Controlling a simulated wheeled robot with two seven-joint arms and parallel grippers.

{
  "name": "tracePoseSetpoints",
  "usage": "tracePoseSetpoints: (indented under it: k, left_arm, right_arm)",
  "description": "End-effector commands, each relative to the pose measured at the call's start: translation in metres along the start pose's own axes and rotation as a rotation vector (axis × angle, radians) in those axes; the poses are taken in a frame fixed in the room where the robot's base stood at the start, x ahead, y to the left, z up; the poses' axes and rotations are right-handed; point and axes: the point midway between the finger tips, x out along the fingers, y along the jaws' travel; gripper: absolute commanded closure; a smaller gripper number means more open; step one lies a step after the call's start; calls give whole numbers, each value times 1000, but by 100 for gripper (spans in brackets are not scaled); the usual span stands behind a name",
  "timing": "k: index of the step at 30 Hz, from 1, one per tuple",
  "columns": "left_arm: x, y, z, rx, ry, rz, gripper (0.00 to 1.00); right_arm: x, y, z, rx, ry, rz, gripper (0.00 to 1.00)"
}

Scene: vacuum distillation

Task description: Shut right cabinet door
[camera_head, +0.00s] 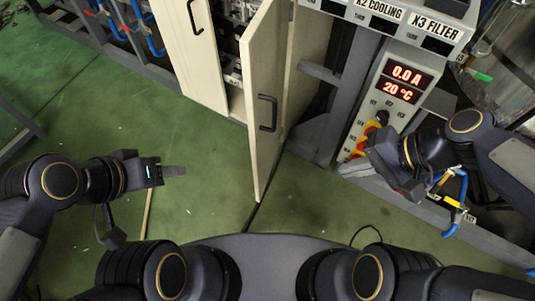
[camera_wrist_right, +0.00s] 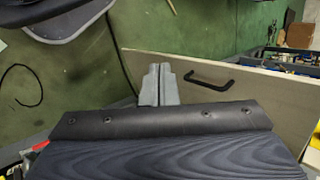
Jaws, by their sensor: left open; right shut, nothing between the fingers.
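The right cabinet door (camera_head: 257,75) is a cream panel standing open, swung out from the cabinet toward me. Its black handle (camera_head: 267,113) is on the face. In the right wrist view the door (camera_wrist_right: 270,95) and its handle (camera_wrist_right: 212,85) show beyond my fingers. My right gripper (camera_wrist_right: 158,85) is shut and empty; its grey fingertips overlap the door's edge in that view, but I cannot tell whether they touch it. In the head view my right arm is to the right of the door, over the control panel. My left gripper (camera_head: 173,171) is open and empty, left of the door.
A control panel (camera_head: 390,90) with red displays and knobs is on the right. Blue hoses (camera_head: 457,205) hang at lower right. The green floor (camera_head: 200,150) is clear in front.

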Motion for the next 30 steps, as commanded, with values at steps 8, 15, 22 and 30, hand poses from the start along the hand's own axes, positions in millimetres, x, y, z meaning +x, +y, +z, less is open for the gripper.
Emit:
tracePoseSetpoints:
  k: [8, 15, 22, 30]
  left_arm:
    - [88, -40, 44, 0, 0, 0, 49]
    - [136, -62, 69, 0, 0, 0, 49]
    - [150, -69, 75, 0, 0, 0, 49]
    - [155, -71, 78, 0, 1, 0, 49]
  right_arm:
    - [133, 31, -70, 604, -408, -277, 100]
    - [224, 66, -143, 1064, -630, -512, 100]
    - [259, 85, -174, 1249, -696, -617, 100]
    - [280, 62, -170, 1255, -702, -619, 100]
